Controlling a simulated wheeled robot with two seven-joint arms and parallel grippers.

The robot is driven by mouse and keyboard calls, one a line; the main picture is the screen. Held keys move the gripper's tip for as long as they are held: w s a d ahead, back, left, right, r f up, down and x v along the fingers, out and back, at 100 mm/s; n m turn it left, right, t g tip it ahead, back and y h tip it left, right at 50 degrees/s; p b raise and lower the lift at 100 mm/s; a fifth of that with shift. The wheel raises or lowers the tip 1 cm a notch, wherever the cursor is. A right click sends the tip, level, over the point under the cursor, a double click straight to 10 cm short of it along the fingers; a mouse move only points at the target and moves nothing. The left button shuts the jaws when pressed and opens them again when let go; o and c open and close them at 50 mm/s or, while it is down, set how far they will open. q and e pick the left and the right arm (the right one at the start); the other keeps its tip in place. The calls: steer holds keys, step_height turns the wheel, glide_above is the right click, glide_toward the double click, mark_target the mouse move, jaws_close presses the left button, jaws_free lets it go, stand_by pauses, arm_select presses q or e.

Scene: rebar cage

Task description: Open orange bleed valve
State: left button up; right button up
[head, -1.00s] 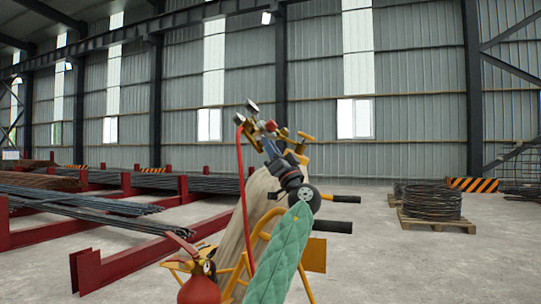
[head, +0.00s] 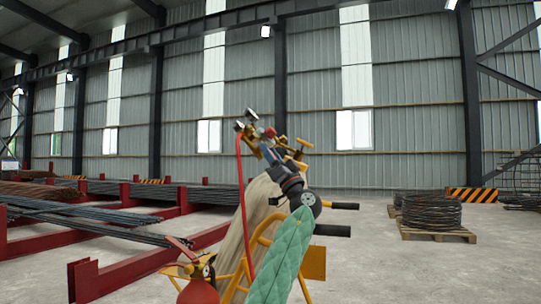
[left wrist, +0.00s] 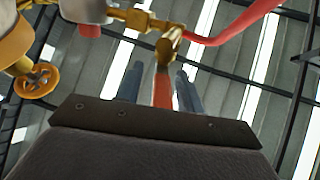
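The orange bleed valve shows in the left wrist view as an orange-red lever (left wrist: 162,90) below a brass fitting (left wrist: 168,45). My left gripper (left wrist: 158,82) has its two grey-blue fingers apart, one on each side of the lever, with gaps visible. In the head view my left gripper (head: 268,150) is at the valve and gauge cluster on top of the cylinders; the lever is hard to make out there. My right gripper is not in view.
A red hose (head: 239,180) hangs left of the tan cylinder (head: 262,193). An orange handwheel (left wrist: 37,80) is left of the fingers. A yellow cart with black handles (head: 332,230) and a red extinguisher (head: 198,290) stand close. Floor at right is free before the coil pallet (head: 432,232).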

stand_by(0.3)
arm_select(q)
steer(key=shift+s+d+f, duration=0.15)
steer(key=shift+s+f, duration=0.05)
steer(key=s+d+p, duration=0.2)
steer(key=s+d, duration=0.6)
steer(key=d, duration=0.1)
steer(key=shift+f, duration=0.25)
steer(key=shift+s+d, duration=0.1)
